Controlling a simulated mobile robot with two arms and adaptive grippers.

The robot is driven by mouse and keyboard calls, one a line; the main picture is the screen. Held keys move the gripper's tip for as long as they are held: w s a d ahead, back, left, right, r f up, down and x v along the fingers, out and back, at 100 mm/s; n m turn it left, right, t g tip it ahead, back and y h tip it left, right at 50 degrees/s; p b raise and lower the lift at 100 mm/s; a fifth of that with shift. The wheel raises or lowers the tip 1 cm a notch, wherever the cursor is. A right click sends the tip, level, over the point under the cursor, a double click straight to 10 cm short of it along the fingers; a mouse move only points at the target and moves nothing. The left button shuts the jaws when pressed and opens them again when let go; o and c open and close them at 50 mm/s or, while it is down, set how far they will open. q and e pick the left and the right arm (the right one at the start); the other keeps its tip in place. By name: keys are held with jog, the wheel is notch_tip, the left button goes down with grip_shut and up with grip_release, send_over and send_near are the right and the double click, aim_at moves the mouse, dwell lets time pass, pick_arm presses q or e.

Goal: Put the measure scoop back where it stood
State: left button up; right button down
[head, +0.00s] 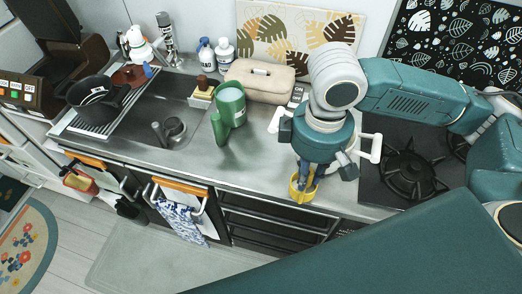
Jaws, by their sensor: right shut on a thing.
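My right gripper (306,178) points down near the front edge of the counter, left of the stove. It is shut on a small yellow thing, which looks like the measure scoop (295,190). The gripper's fingers cover part of the scoop. In this view the scoop overlaps the counter's front edge and the drawer fronts below; I cannot tell its exact height. My left gripper is not in view.
A green pitcher (231,98), a beige box (262,80) and white bottles (224,50) stand on the counter (255,150) left of my gripper. The sink (150,115) is farther left. A gas stove (380,190) lies right. Bare counter shows between pitcher and gripper.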

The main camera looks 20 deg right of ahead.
jog(key=shift+w+a, duration=0.2)
jog(key=shift+w, duration=0.4)
jog(key=w+a+f+p, duration=0.1)
jog(key=w+p, duration=0.3)
jog(key=w, duration=0.4)
jog(key=w+a+f+p, duration=0.2)
jog(key=w+a+p, duration=0.2)
jog(key=w, duration=0.4)
jog(key=shift+w+a+f, duration=0.2)
jog(key=shift+w, duration=0.1)
jog(key=c, duration=1.6)
grip_release()
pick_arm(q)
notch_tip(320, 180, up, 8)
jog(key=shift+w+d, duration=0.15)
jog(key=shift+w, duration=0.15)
pick_arm(e)
jog(key=shift+o, duration=0.2)
